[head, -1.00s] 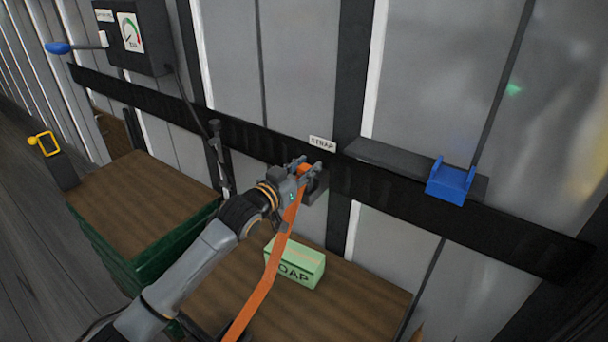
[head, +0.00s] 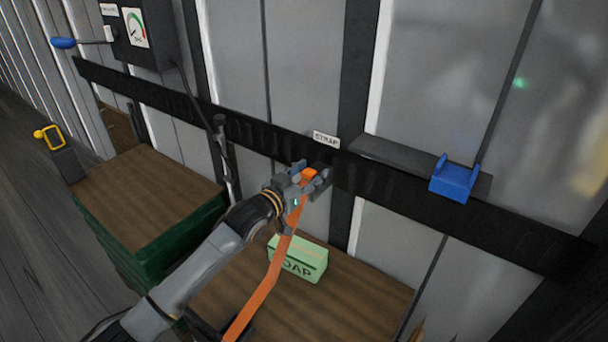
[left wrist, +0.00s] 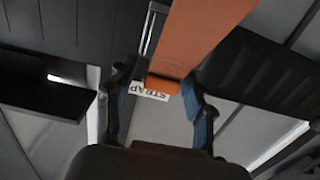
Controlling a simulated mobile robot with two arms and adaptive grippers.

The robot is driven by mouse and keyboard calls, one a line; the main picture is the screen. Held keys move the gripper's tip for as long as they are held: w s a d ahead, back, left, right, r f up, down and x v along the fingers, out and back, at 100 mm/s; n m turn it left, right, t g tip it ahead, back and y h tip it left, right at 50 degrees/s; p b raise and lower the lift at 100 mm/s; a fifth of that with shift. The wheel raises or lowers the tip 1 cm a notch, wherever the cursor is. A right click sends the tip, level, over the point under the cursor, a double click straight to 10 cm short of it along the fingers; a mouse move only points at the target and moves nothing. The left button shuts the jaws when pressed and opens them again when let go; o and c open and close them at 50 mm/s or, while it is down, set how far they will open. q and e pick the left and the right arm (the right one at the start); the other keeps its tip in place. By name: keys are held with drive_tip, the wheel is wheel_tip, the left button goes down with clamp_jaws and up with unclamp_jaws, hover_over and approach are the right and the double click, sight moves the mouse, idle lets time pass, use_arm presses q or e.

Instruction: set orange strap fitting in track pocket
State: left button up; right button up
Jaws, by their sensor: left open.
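The orange fitting (head: 309,174) is at the top end of a long orange strap (head: 266,284), which hangs down past my arm. My left gripper (head: 315,178) is at the black wall track (head: 400,200), just below the white STRAP label (head: 325,139). Its jaws are open, with the fitting between or beside the fingers. In the left wrist view, the strap (left wrist: 208,28) comes down from the top and its orange end (left wrist: 163,84) lies between the two spread fingers (left wrist: 160,100). The pocket is mostly hidden behind the gripper, so I cannot tell how deep the fitting sits.
A green soap box (head: 298,260) stands on a brown-topped stack below. A blue bracket (head: 454,178) sits by a dark shelf (head: 400,159) on the right. A gauge box (head: 138,32) with a blue-handled lever and a green crate stack (head: 140,235) are on the left.

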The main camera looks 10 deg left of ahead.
use_arm(q)
drive_tip(key=b+v, duration=0.1)
drive_tip(key=v, duration=1.1)
drive_tip(key=shift+r, duration=0.15)
